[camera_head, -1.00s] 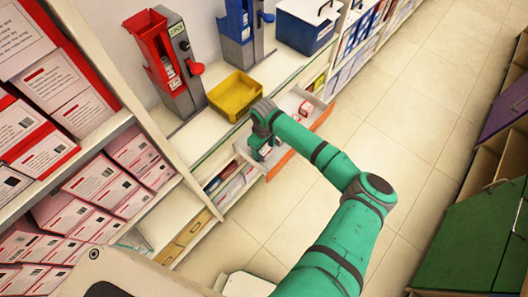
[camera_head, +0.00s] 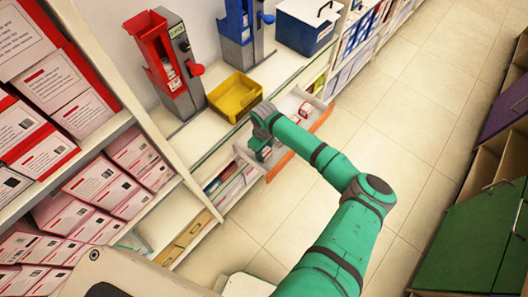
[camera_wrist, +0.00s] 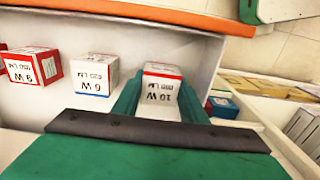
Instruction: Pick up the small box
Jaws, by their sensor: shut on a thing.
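The small box (camera_wrist: 162,76), white with red edges and "10 W" lettering, sits between the two green fingers of my gripper (camera_wrist: 158,98) in the wrist view. The fingers are shut on its sides. It is at the open drawer (camera_head: 322,104), which has an orange front. In the head view my gripper (camera_head: 262,152) is at the drawer's near end, and the held box cannot be made out there.
In the wrist view a white-and-blue box (camera_wrist: 97,76) and a red-and-white box (camera_wrist: 32,67) stand left of my gripper in the drawer. A yellow bin (camera_head: 236,96) and a red dispenser (camera_head: 165,62) stand on the counter above. The floor (camera_head: 385,130) beside the drawer is clear.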

